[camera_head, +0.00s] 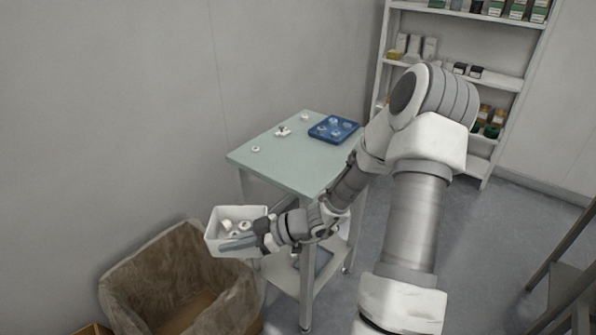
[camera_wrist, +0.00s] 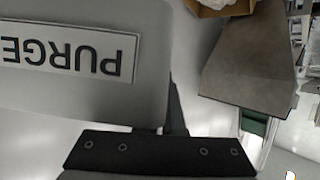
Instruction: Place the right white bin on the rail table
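The white bin (camera_head: 213,243) is off the floor in the head view, left of the green-topped table, with several small white round parts inside. My gripper (camera_head: 262,236) is at the bin's right side and appears shut on its wall; the fingertips are mostly hidden. In the wrist view, the bin's pale wall (camera_wrist: 60,95) fills the upper left and carries an upside-down PURGE label (camera_wrist: 65,50). A dark bar of my gripper (camera_wrist: 160,153) crosses the bottom of that view. I cannot tell which table is the rail table.
The green-topped table (camera_head: 285,165) holds a blue tray (camera_head: 334,129) with white round parts and a few loose pieces. A large lined container (camera_head: 180,275) stands below the bin. Shelving (camera_head: 490,75) is at the back right. A dark bench (camera_head: 570,280) shows at the right edge.

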